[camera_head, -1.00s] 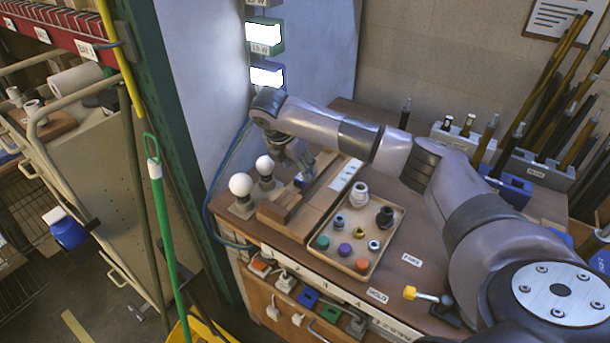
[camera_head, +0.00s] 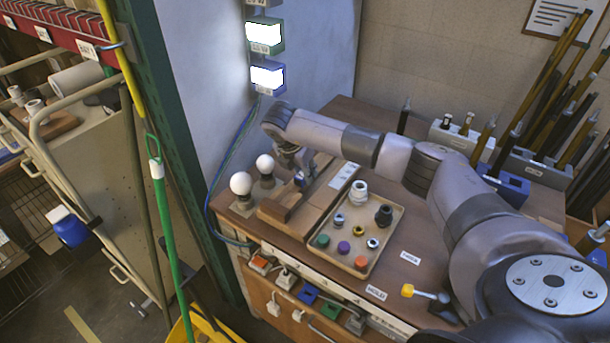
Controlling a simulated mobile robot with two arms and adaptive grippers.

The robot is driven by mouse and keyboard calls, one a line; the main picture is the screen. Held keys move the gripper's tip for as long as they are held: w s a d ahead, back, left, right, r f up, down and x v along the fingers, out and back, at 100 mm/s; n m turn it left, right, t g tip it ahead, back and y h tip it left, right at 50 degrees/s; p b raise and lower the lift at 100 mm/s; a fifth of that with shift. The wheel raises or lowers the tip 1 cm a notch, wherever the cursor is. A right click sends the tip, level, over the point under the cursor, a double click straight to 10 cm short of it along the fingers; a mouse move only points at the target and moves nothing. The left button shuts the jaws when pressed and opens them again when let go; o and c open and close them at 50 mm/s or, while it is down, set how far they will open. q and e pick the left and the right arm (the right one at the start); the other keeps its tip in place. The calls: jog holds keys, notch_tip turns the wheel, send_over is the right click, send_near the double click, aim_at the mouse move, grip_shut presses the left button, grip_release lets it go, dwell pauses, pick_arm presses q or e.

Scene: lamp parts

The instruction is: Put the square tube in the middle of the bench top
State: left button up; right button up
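My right arm reaches in from the right across the wooden bench top (camera_head: 397,262). My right gripper (camera_head: 302,171) points down over the wooden block fixture (camera_head: 272,213) at the bench's left side. It is small and partly hidden by its own wrist, so its opening is unclear. A small blue piece (camera_head: 299,181) shows at its fingertips; I cannot tell whether it is held. I cannot single out the square tube with certainty. Several long rods or tubes (camera_head: 540,85) stand in holders at the back right, too small to tell their section. My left gripper is not in view.
A tray (camera_head: 318,262) of sockets and coloured caps fills the bench's middle. Two white bulbs (camera_head: 241,183) stand at the left. A yellow-headed tool (camera_head: 408,290) lies near the front right. A grey rod holder (camera_head: 450,138) stands at the back. Free bench shows right of the tray.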

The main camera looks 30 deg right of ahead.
grip_shut()
jog(key=shift+r, duration=0.15)
